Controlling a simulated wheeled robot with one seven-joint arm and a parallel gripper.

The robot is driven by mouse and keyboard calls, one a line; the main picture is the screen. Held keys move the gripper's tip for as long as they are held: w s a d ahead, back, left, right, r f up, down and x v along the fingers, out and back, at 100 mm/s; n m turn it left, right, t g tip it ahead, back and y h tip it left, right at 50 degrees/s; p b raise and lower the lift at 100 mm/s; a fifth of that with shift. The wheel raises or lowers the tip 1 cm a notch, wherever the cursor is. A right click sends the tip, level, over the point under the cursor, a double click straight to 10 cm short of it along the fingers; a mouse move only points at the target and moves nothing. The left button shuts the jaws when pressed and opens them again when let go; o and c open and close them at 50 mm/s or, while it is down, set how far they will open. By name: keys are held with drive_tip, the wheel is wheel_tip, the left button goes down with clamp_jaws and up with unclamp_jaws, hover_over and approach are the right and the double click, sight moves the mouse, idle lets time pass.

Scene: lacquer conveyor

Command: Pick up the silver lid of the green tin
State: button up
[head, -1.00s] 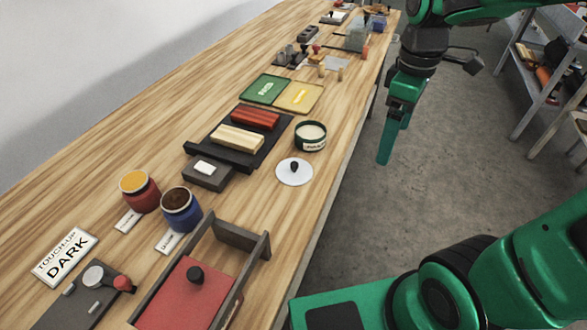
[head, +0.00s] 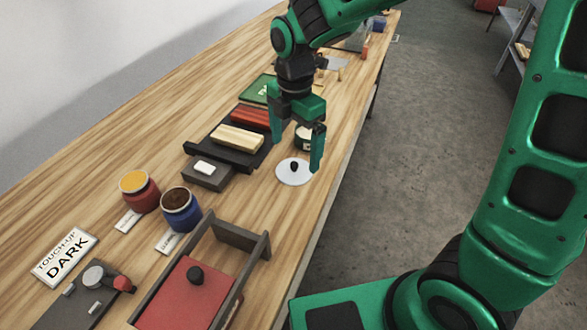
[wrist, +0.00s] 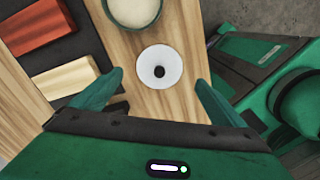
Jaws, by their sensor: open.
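The silver lid (head: 288,177) is a pale round disc with a black knob (head: 294,167), lying flat on the wooden bench near its right edge. The green tin (head: 301,143) stands open just behind it, partly hidden by my gripper in the head view. My gripper (head: 296,157) is open and empty, pointing down over the lid, with the fingers apart on either side. In the wrist view the lid (wrist: 160,79) lies ahead between the open fingertips (wrist: 159,80), and the tin (wrist: 132,18) with cream contents is cut off at the top.
A dark tray (head: 228,152) with red and cream blocks lies left of the lid. A small grey block with a white piece (head: 205,171) sits at its near end. Red (head: 140,195) and blue (head: 182,214) jars and a red-lidded box (head: 180,297) stand nearer. Bench in front of the lid is clear.

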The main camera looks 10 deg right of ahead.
sight(294, 163)
drive_tip(key=shift+f, duration=2.75)
drive_tip(key=c, duration=1.1)
